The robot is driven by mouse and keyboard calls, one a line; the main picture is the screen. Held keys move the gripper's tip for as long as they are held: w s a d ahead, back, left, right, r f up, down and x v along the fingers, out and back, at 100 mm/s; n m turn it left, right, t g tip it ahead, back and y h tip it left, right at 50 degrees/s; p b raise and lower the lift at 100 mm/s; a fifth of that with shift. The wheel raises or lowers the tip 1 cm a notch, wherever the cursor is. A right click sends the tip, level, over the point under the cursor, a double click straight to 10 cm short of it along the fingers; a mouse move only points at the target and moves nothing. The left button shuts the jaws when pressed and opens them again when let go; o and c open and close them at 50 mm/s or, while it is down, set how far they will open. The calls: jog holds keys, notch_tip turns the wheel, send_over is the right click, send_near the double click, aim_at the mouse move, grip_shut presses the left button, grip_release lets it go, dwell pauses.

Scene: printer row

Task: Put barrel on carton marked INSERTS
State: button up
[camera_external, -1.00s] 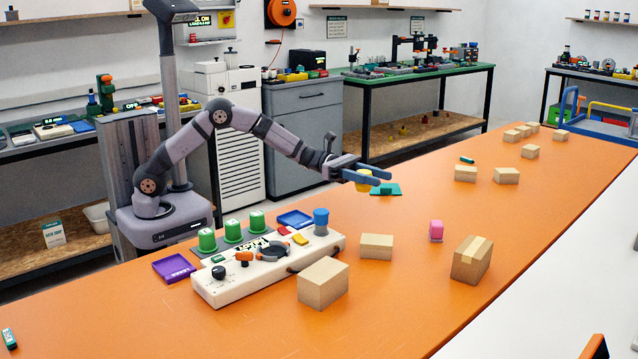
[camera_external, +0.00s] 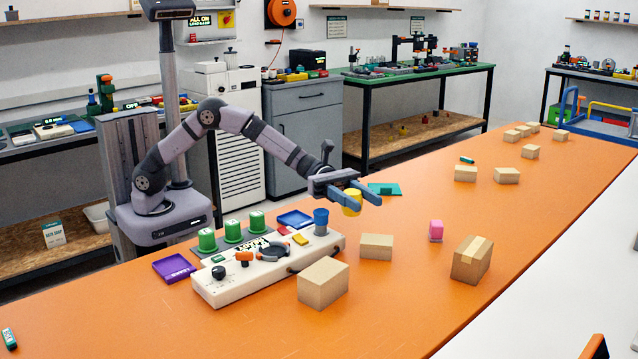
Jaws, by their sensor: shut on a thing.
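My gripper (camera_external: 362,196) has blue fingers and is shut on a small yellow barrel (camera_external: 352,203), held above the orange table behind the white panel. Cardboard cartons stand on the table: one in front of the panel (camera_external: 323,284), a lower one right of it (camera_external: 376,247), and a taped one further right (camera_external: 472,260). Smaller cartons stand further back, among them one at the middle right (camera_external: 465,173) and its neighbour (camera_external: 507,175). No marking is readable on any carton, so I cannot tell which is INSERTS.
The white panel (camera_external: 225,289) carries green, orange and blue parts. The table's middle right is mostly clear.

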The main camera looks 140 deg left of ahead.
jog(key=w+d+r+m+g+h, duration=0.1)
jog(key=w+d+r+m+h, duration=0.15)
jog(key=d, duration=0.65)
jog(key=w+d+r+m+g+h, duration=0.1)
jog(key=w+d+r+h, duration=0.15)
jog(key=d, duration=0.65)
jog(key=n+t+y+p, duration=0.1)
jog(key=n+y, duration=0.1)
send_over(323, 283)
jog(key=a, duration=0.2)
notch_tip(323, 283, down, 10)
jog(key=shift+f+m, duration=0.1)
jog(key=shift+m, duration=0.15)
jog(key=shift+f, duration=0.15)
jog(key=o, duration=1)
jog(key=shift+o, duration=0.2)
jog(key=shift+r, duration=0.2)
